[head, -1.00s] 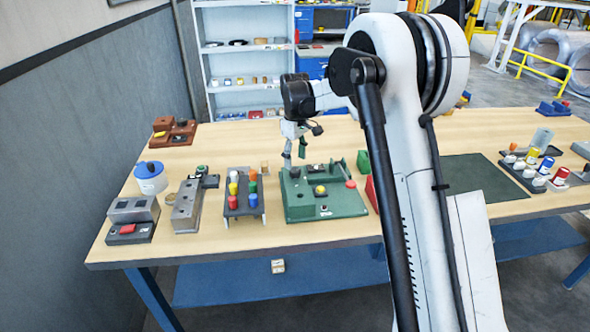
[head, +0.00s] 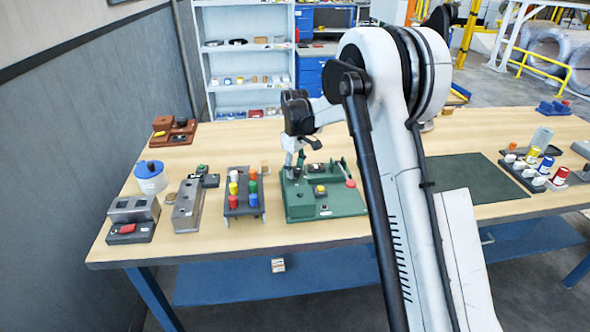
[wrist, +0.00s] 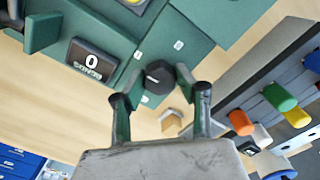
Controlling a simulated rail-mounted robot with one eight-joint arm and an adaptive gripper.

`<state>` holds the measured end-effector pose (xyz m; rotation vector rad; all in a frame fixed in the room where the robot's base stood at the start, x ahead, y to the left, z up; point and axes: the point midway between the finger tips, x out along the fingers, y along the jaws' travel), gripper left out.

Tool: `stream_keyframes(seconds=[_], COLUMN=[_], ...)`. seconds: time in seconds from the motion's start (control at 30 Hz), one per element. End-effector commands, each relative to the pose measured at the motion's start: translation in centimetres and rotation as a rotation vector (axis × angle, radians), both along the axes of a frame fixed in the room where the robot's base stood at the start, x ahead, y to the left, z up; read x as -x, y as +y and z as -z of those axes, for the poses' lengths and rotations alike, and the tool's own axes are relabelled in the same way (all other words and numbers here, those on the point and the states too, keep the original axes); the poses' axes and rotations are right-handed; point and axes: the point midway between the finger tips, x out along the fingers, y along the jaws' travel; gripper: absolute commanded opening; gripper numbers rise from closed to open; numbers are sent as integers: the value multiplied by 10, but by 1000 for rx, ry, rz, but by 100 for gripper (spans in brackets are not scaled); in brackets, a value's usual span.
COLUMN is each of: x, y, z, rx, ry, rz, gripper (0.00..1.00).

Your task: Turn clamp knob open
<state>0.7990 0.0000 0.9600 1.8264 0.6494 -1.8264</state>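The green clamp fixture (head: 300,212) stands on the workbench. The wrist view shows its green body (wrist: 179,44) and a dark faceted knob (wrist: 158,76) near one edge. My gripper (wrist: 161,73) has its two fingers spread on either side of this knob. The fingertips are close to it, with small gaps seeming to remain; I cannot tell whether either touches. In the head view my gripper (head: 294,172) is low over the fixture's back left corner. The knob is not clear there.
A dark green mat (head: 470,180) lies further right.

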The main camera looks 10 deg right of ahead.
Motion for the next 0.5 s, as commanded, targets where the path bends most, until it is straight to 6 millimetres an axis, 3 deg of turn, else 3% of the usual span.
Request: stream_keyframes(seconds=[0.5], x=[0], y=[0], z=[1], rx=[0], ry=[0], rz=[112], gripper=[4])
